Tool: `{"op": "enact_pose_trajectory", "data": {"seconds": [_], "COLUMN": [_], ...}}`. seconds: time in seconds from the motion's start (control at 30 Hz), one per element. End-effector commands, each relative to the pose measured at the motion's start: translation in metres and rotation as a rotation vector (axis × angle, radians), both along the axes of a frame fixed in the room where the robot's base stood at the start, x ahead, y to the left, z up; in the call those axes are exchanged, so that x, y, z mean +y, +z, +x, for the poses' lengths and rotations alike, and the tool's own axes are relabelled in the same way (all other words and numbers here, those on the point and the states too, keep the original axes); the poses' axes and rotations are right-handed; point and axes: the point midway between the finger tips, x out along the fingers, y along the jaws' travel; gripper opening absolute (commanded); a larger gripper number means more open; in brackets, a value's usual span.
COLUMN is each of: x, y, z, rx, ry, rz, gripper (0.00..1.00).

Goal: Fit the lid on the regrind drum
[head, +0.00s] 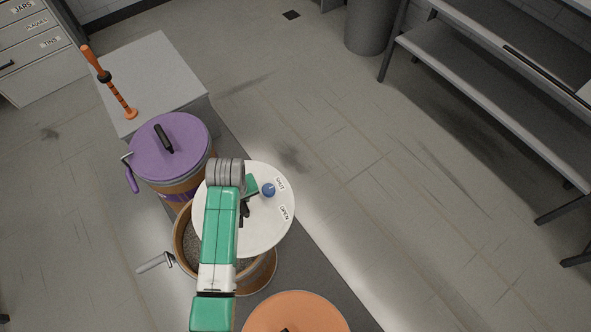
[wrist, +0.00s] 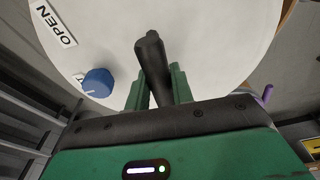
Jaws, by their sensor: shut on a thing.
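My gripper (head: 247,207) is shut on the black handle (wrist: 151,58) of a round white lid (head: 272,228). The lid has a blue knob (head: 268,190) between SHUT and OPEN labels; the wrist view also shows the knob (wrist: 98,82) near OPEN. An open brown drum (head: 180,243) with greyish pellets is below the lid, with a silver lever (head: 155,262) at its left. The lid overlaps the drum's mouth but lies off to its upper right, leaving the left part uncovered. My arm hides part of both. I cannot read a name on this drum.
A drum with a purple lid (head: 185,150) stands close behind the open drum, and an orange lid (head: 295,315) is at the bottom edge. A grey block (head: 160,75) carries an orange-and-black stick (head: 110,82). The floor to the right is clear up to metal shelving (head: 470,90).

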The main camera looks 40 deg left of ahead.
Motion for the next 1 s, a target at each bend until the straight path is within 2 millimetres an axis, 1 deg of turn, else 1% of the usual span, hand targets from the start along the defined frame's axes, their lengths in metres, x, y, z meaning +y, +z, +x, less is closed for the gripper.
{"op": "enact_pose_trajectory", "data": {"seconds": [0.03,0.1,0.2,0.3,0.4,0.67,0.77,1.0], "x": [0.01,0.022,0.032,0.037,0.039,0.039,0.038,0.039], "y": [0.006,0.0,-0.006,-0.01,-0.012,-0.02,-0.027,-0.052], "z": [-0.021,-0.046,-0.072,-0.086,-0.09,-0.089,-0.089,-0.089], "rx": [0.005,0.012,0.019,0.021,0.022,0.022,0.022,0.022], "ry": [0.052,0.112,0.171,0.203,0.211,0.21,0.209,0.21], "rz": [-0.002,0.002,0.007,0.01,0.011,0.012,0.012,0.012], "gripper": [0.0,0.0,0.0,0.0,0.0,0.0,0.0,0.0]}}
